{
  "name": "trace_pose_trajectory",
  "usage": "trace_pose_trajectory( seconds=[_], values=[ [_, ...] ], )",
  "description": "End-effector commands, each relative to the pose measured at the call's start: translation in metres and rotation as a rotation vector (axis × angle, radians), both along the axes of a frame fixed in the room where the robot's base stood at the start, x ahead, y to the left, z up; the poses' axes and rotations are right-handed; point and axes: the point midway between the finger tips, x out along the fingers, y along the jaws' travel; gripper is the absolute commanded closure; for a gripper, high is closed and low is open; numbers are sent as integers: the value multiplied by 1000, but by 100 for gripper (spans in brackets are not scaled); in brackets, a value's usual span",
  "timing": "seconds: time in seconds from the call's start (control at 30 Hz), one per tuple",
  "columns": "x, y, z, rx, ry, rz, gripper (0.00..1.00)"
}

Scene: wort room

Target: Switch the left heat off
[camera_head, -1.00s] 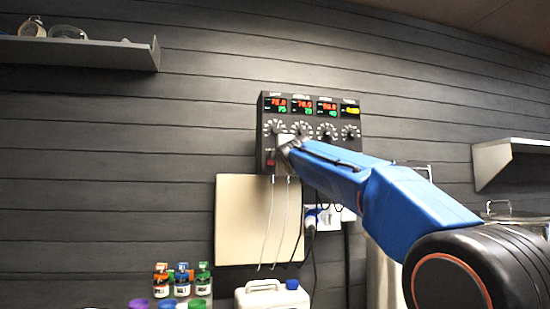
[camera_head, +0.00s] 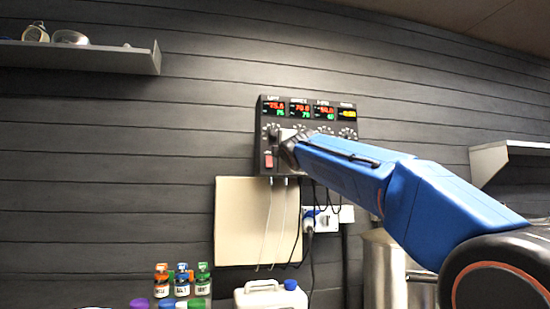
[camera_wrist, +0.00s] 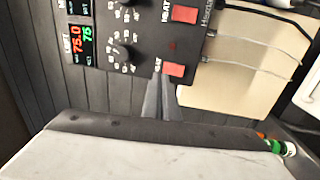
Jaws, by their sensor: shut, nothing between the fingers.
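The dark control box (camera_head: 262,140) hangs on the wall with lit displays and a row of knobs. Its leftmost red heat switch (camera_head: 269,160) shows just left of my gripper (camera_head: 283,146) in the head view. In the wrist view, where the box is turned sideways, this switch (camera_wrist: 174,69) lies right at the tips of my shut gripper (camera_wrist: 161,80), beside the word HEAT. The fingers hold nothing. I cannot tell whether they touch the switch or which way it is tipped. A second red switch (camera_wrist: 185,14) lies further up in the wrist view.
A pale board (camera_head: 235,222) hangs below the box, with thin cables in front. A plug and socket (camera_head: 325,218) are to its right. Small bottles (camera_head: 182,280) and a white jug (camera_head: 268,297) stand below. Shelves flank the wall at left (camera_head: 80,55) and right (camera_head: 510,150).

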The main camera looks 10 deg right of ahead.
Motion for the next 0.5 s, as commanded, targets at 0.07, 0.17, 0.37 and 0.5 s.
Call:
trace_pose_trajectory(
  seconds=[0.07, 0.17, 0.37, 0.5],
  values=[
    [-17, 0, 4, 0, -3, 1, 100],
    [-34, 0, 6, 0, -3, 1, 100],
    [-57, 0, 8, 1, -2, 0, 100],
    [-65, 0, 9, 0, -1, 0, 100]
  ],
)
